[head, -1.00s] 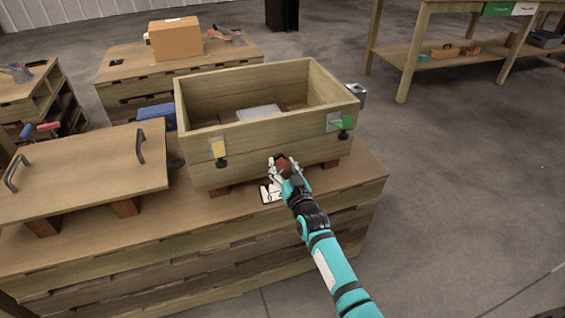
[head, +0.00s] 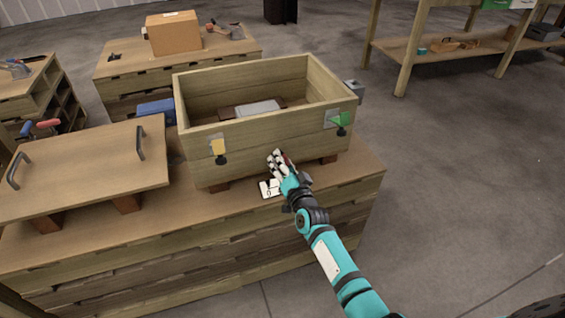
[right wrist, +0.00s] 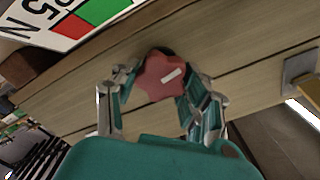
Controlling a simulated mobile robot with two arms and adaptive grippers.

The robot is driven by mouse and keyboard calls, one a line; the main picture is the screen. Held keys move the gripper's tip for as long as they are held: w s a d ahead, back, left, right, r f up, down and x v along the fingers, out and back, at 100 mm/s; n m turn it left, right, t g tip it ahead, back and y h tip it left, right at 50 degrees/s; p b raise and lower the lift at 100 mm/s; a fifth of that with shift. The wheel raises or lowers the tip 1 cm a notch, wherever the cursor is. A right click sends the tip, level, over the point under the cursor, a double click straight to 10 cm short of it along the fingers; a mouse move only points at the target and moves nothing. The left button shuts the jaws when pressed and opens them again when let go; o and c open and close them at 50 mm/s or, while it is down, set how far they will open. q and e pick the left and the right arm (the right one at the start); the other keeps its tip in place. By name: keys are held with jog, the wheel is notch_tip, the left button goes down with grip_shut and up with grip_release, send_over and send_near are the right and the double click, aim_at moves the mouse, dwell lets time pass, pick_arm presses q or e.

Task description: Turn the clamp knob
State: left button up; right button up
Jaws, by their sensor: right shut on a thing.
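The clamp knob is a red, star-shaped knob (right wrist: 160,70) with a pale bar mark, on the wooden front wall of the box in the right wrist view. My right gripper (right wrist: 157,88) is shut on the knob, one finger on each side of it. In the head view my right gripper (head: 279,161) is at the lower front of the open wooden box (head: 245,147) and hides most of the knob. My left gripper is not in view.
A white scale card (head: 264,190) lies beside the gripper; it shows red and green fields in the right wrist view (right wrist: 75,22). Yellow (head: 218,146) and green (head: 341,119) latches sit on the box front. A lid with two handles (head: 85,170) lies to the left.

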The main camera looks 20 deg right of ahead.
dwell(0.5)
jog(key=o, duration=1.2)
jog(key=s, duration=1.2)
jog(key=shift+d, duration=0.2)
